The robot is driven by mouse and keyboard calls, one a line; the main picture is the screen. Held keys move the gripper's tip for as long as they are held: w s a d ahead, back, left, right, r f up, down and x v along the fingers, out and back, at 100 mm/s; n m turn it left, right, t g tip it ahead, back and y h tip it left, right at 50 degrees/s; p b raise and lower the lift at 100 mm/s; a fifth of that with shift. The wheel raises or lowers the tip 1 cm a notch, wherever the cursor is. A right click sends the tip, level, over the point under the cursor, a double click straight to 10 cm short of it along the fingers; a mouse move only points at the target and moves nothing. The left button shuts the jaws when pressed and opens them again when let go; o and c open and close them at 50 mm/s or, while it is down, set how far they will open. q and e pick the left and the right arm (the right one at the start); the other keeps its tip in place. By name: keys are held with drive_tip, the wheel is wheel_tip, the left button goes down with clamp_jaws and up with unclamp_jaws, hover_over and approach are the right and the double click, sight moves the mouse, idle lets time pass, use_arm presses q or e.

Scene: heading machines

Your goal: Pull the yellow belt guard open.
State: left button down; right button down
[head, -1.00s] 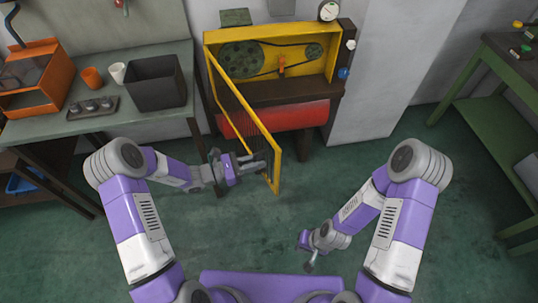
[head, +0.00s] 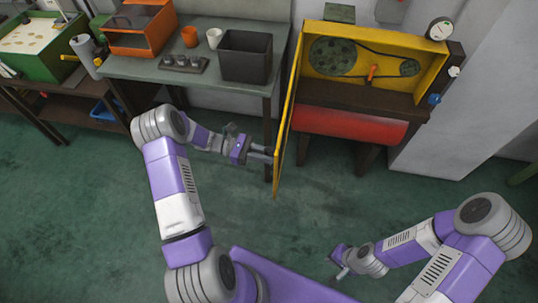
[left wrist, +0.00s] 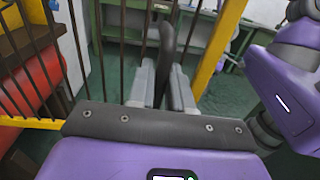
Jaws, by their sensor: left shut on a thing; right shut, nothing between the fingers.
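The yellow belt guard (head: 286,115) is a barred door swung out from the left side of the yellow housing (head: 436,78). It stands open, nearly edge-on in the head view. My left gripper (head: 268,152) is at the guard's lower outer part. In the left wrist view my left gripper (left wrist: 163,88) is shut on a dark upright handle (left wrist: 167,45), beside the guard's bars (left wrist: 78,45) and yellow frame post (left wrist: 220,42). The pulleys (head: 332,56) and belt inside the housing are exposed. My right gripper (head: 341,272) is shut and empty, low over the floor.
A grey table (head: 210,76) left of the guard bears a dark bin (head: 246,58), two cups and an orange machine (head: 140,28). A red cylinder (head: 350,124) lies under the housing. A white pillar (head: 455,110) stands at right. The green floor in front is clear.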

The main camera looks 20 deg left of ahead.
use_arm(q)
drive_tip(key=c, duration=1.2)
unclamp_jaws()
drive_tip(key=a, duration=0.5)
drive_tip(key=s+a, duration=0.1)
drive_tip(key=a, duration=0.1)
drive_tip(key=shift+a, duration=0.25)
